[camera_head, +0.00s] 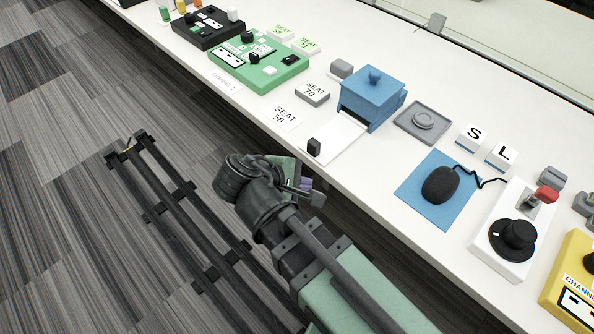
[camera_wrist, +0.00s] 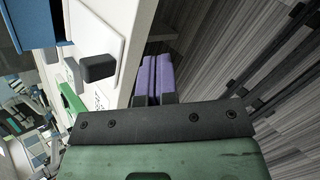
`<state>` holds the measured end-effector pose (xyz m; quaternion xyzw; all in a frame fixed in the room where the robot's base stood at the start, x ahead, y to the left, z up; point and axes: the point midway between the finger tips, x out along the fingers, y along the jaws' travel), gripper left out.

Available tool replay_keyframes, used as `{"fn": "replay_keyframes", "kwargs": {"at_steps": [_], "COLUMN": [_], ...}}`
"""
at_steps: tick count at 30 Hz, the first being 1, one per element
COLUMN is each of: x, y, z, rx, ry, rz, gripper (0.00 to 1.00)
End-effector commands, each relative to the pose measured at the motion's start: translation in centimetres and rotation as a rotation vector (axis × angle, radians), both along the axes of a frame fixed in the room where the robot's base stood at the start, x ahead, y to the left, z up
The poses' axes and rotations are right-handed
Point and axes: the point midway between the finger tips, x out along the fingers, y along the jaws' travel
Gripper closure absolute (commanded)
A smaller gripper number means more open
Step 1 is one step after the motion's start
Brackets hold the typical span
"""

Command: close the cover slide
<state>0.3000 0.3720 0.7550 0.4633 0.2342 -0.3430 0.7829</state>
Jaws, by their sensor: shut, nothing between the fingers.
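A blue box (camera_head: 371,98) with a round knob on top stands on the white table. A white slide plate (camera_head: 333,137) extends from it toward the table's front edge, with a dark upright handle (camera_head: 313,147) at its near end. In the wrist view, the handle (camera_wrist: 98,68) and part of the plate (camera_wrist: 92,28) show left of my fingers, with the blue box (camera_wrist: 35,22) at the upper left. My gripper (camera_head: 305,185) is shut and empty, off the table's front edge and apart from the handle. Its purple fingers (camera_wrist: 153,77) lie side by side.
SEAT 70 (camera_head: 313,94) and SEAT 58 (camera_head: 285,117) labels lie left of the slide. A grey square tray (camera_head: 422,121) and a black mouse (camera_head: 439,185) on a blue mat (camera_head: 416,196) are to the right. A green panel (camera_head: 258,61) stands further left. Floor lies in front.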

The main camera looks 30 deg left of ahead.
Motion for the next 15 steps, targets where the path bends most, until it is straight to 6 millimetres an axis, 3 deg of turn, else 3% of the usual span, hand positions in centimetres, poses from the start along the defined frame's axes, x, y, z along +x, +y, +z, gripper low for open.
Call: {"fn": "replay_keyframes", "kwargs": {"at_steps": [1,5,9,12,15], "x": [-0.8,-3.1,-6.8,-8.2,-8.4], "y": [1.1,3.3,5.5,6.1,6.1], "z": [-1.9,-1.5,0.0,1.3,1.9], "rx": [-0.096,-0.467,-0.873,-1.015,-1.045], "ry": [-0.044,-0.189,-0.333,-0.376,-0.383], "rz": [0.099,0.353,0.508,0.53,0.532], "gripper": [1.0,1.0,1.0,1.0,1.0]}}
